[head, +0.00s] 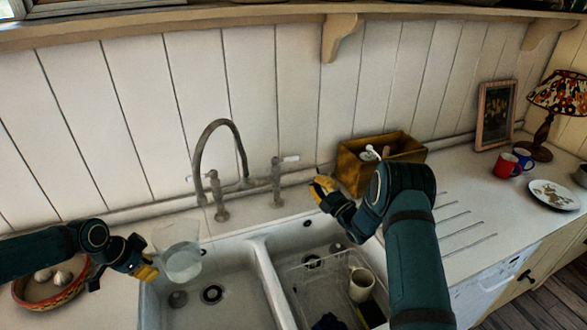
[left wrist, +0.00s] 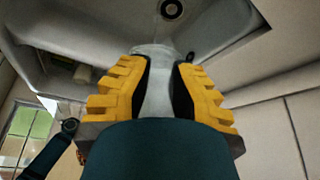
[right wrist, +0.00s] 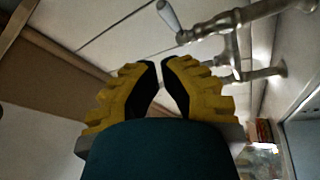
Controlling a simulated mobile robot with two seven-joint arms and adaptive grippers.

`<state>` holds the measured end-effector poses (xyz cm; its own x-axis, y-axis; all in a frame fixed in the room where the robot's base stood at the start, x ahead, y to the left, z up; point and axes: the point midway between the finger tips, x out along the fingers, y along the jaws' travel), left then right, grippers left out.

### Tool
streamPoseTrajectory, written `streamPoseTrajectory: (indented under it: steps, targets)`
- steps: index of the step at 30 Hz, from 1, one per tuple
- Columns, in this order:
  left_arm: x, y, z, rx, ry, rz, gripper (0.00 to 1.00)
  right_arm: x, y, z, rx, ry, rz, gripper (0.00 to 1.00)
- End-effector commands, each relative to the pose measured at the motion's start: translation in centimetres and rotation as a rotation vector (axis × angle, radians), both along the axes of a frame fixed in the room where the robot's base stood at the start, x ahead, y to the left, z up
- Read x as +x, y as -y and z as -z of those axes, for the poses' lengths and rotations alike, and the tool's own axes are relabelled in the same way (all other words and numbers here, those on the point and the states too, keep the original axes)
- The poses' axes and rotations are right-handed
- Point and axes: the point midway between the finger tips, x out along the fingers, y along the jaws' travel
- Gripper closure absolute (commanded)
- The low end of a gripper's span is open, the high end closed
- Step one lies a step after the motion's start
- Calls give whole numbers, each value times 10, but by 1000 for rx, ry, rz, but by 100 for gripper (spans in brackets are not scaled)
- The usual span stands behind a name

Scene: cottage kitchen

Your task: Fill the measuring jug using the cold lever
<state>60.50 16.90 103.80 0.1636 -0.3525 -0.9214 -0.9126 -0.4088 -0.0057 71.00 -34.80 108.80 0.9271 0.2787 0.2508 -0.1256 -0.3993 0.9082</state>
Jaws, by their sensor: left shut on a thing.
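The clear measuring jug (head: 178,246) is held upright over the left side of the sink's left basin, with what looks like water in its lower part. My left gripper (head: 150,270) is shut on it from the left; the jug (left wrist: 156,85) sits between the fingers in the left wrist view. I cannot make out a stream. It has a left lever (head: 206,174) and a right lever (head: 289,159); no marking is readable. My right gripper (head: 322,188) is empty, its fingertips nearly together, right of the right lever.
A wire rack (head: 318,282) with a cream mug (head: 361,284) sits in the right basin. A wooden box (head: 352,170) stands behind my right arm. A bowl (head: 42,296) lies by my left arm. Red and blue mugs (head: 505,166) and a plate (head: 554,195) stand far right.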

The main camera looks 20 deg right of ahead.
Motion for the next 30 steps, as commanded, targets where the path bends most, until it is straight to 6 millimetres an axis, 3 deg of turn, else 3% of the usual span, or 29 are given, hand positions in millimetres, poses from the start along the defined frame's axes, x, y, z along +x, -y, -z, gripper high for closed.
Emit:
streamPoseTrajectory:
  steps: [6, 12, 20, 30]
  targets:
    - [1, 0, -1, -1, 3, 0, 100, -6, -28, 1, 632, -77, 80, 100]
    - [1, 0, -1, -1, 3, 0, 100, -16, -47, 7, 1030, -109, 127, 100]
    - [1, 0, -1, -1, 3, 0, 100, -14, -53, 9, 1184, -115, 144, 100]
    - [1, 0, -1, -1, 3, 0, 100, 40, -43, -2, 1181, -114, 143, 100]
